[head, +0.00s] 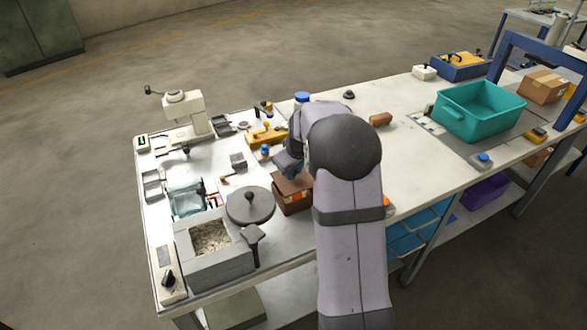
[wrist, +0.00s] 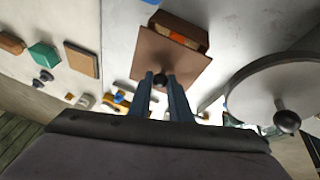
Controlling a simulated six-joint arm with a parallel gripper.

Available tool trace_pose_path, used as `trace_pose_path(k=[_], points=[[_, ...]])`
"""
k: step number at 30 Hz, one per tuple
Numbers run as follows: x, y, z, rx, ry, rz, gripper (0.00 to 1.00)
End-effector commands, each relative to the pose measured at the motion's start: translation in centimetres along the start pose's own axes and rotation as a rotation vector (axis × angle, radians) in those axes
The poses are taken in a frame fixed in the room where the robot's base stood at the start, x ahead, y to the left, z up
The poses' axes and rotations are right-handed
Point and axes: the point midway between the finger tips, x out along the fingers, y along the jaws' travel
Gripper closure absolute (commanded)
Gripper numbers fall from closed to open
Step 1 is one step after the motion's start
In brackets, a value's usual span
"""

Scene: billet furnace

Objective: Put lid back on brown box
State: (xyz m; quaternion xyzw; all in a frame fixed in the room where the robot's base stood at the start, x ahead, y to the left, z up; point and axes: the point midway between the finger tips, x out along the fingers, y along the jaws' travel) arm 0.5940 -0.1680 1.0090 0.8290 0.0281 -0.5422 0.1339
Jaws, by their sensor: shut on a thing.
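My gripper (head: 290,160) is over the box, partly hidden by my arm in the head view. In the wrist view, my gripper (wrist: 161,84) is shut on the dark round knob of a flat square brown lid (wrist: 165,53). Part of the box (wrist: 180,29) shows past the lid's far edge, with an orange patch. The lid covers most of the box; I cannot tell whether it touches the rim.
A round grey lid with a knob (head: 250,206) lies left of the box, beside a grey furnace with a granular-filled opening (head: 180,250). Small tools and a white instrument (head: 187,115) stand behind. A teal bin (head: 480,110) is far right. The bench's middle right is mostly clear.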

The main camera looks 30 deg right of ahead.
Motion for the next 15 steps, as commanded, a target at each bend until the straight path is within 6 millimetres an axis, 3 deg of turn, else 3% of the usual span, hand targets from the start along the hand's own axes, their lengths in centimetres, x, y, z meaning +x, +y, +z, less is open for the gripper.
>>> trace_pose_path(k=[6, 15], points=[[1.8, -0.4, 0.7, 0.000, 0.000, 0.000, 1.00], [2.5, -0.5, 1.0, 0.000, 0.001, 0.000, 1.00]])
